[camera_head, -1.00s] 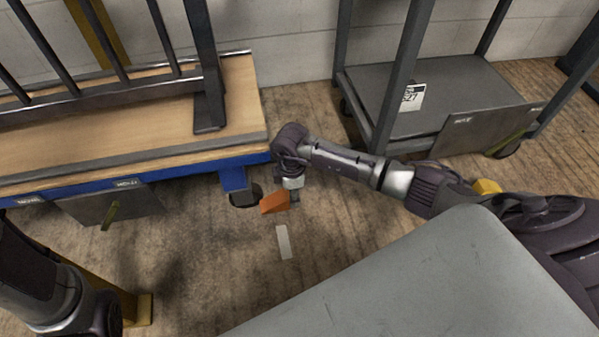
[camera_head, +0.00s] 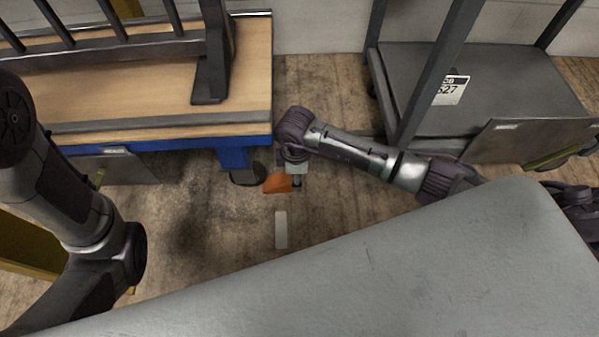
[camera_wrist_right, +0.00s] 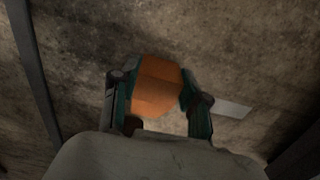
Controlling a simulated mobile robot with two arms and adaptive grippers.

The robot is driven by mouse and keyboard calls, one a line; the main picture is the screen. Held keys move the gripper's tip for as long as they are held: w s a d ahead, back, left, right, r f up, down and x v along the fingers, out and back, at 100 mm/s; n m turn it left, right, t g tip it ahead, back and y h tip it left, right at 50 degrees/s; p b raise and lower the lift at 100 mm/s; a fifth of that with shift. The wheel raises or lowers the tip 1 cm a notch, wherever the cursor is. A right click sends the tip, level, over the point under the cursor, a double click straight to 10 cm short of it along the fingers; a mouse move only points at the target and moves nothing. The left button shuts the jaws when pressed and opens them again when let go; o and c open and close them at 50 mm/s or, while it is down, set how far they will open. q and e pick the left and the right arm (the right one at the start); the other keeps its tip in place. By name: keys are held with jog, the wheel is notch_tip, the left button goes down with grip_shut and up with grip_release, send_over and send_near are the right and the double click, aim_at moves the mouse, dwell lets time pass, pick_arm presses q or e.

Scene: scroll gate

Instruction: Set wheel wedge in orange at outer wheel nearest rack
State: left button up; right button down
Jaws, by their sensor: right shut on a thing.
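An orange wheel wedge (camera_head: 277,183) is held by my right gripper (camera_head: 294,181), low over the floor. In the right wrist view the wedge (camera_wrist_right: 156,84) sits between the two fingers of the right gripper (camera_wrist_right: 157,98). A dark wheel (camera_head: 246,177) stands under the blue corner of the wooden-topped bench, just left of the wedge. A gap between wedge and wheel cannot be judged clearly. The grey rack (camera_head: 500,85) stands to the right of the bench. My left arm is at the left; its gripper is out of view.
The bench top (camera_head: 150,85) carries dark upright bars. A pale strip (camera_head: 281,230) lies on the floor below the wedge. A large grey surface (camera_head: 400,270) fills the lower right. Floor between bench and rack is clear apart from my right arm.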

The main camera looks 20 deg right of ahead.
jog(key=shift+f, duration=0.1)
jog(key=c, duration=0.6)
grip_release()
notch_tip(320, 180, up, 8)
jog(key=p, duration=0.6)
jog(key=shift+f, duration=0.1)
